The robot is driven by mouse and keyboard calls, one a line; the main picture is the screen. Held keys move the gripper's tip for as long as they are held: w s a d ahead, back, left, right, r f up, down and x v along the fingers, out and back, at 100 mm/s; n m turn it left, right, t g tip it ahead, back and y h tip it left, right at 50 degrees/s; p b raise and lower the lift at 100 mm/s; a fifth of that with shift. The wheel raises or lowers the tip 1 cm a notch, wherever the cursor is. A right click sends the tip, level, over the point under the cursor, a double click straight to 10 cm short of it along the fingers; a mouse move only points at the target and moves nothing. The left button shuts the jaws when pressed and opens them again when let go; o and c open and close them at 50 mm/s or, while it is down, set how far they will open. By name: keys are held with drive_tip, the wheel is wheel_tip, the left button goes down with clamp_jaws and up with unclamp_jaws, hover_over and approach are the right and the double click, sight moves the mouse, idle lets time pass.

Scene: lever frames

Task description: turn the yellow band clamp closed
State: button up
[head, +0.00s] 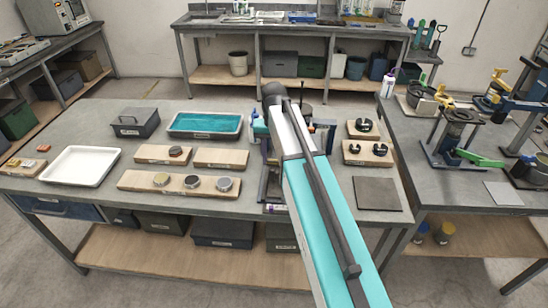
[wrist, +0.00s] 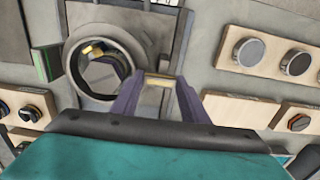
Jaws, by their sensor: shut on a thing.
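In the wrist view, my gripper (wrist: 157,84) has its two purple fingers closed in on a small yellowish piece (wrist: 158,80), which looks like the handle of the yellow band clamp. Just left of the fingers is a round dark ring (wrist: 72,72) with an open middle. A bright yellow part (wrist: 93,49) shows at the ring's upper inner edge. How the held piece joins the ring is hard to tell. In the head view, my arm hides the gripper and most of the clamp's stand.
Wooden boards with round discs (head: 193,182) lie left of my arm, near a white tray (head: 82,166) and a teal-filled tray (head: 205,124). Boards with dark hooked parts (head: 367,151) and a flat dark plate (head: 377,194) lie to the right. Another bench holds stands and a green lever (head: 479,158).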

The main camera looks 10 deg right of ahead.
sight(273, 160)
idle(0.3)
drive_tip(key=o, duration=1.1)
drive_tip(key=shift+c, duration=0.2)
drive_tip(key=shift+d+f, duration=0.1)
drive_tip(key=shift+a+r+p, duration=0.2)
drive_tip(key=shift+r+p, duration=2.4)
drive_tip(key=shift+r, duration=1.5)
drive_tip(key=shift+w, duration=0.1)
